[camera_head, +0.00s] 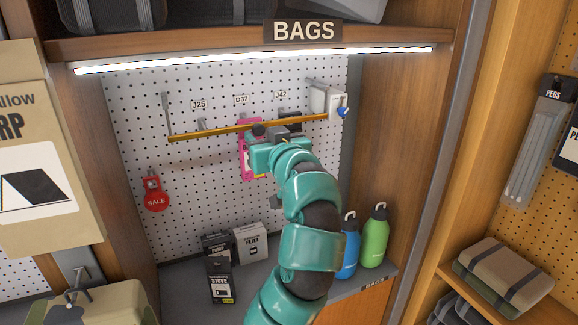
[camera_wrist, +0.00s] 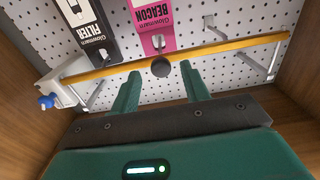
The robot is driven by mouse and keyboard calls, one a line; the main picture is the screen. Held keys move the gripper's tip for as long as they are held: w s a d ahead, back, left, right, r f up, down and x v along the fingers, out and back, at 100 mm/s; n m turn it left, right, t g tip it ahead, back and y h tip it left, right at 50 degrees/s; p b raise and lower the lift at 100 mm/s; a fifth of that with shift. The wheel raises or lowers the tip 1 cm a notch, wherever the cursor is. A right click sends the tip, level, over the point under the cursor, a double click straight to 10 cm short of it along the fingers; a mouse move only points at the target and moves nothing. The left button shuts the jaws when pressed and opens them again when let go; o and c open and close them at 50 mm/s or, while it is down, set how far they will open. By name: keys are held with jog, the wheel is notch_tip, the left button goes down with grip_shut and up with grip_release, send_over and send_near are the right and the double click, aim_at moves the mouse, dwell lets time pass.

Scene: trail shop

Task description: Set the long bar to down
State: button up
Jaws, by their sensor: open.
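The long bar (camera_head: 205,134) is a thin golden bar running nearly level across the pegboard in the head view. It also crosses the wrist view (camera_wrist: 225,47). One end meets a white bracket (camera_head: 320,99) with a blue knob (camera_head: 343,112); the other end is by a grey metal hook (camera_head: 166,108). A round black knob (camera_wrist: 160,67) sits on the bar. My gripper (camera_wrist: 160,75) is open, with its two green fingers on either side of the black knob; contact cannot be told. In the head view my gripper (camera_head: 268,135) hides part of the bar's middle.
A pink Beacon package (camera_wrist: 153,22) and a black Filter package (camera_wrist: 88,28) hang behind the bar. Boxes (camera_head: 250,243), a blue bottle (camera_head: 350,250) and a green bottle (camera_head: 376,238) stand on the shelf below. Wooden walls flank the bay.

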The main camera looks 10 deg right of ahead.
jog(key=b+v, duration=1.3)
jog(key=v, duration=0.2)
dwell(0.6)
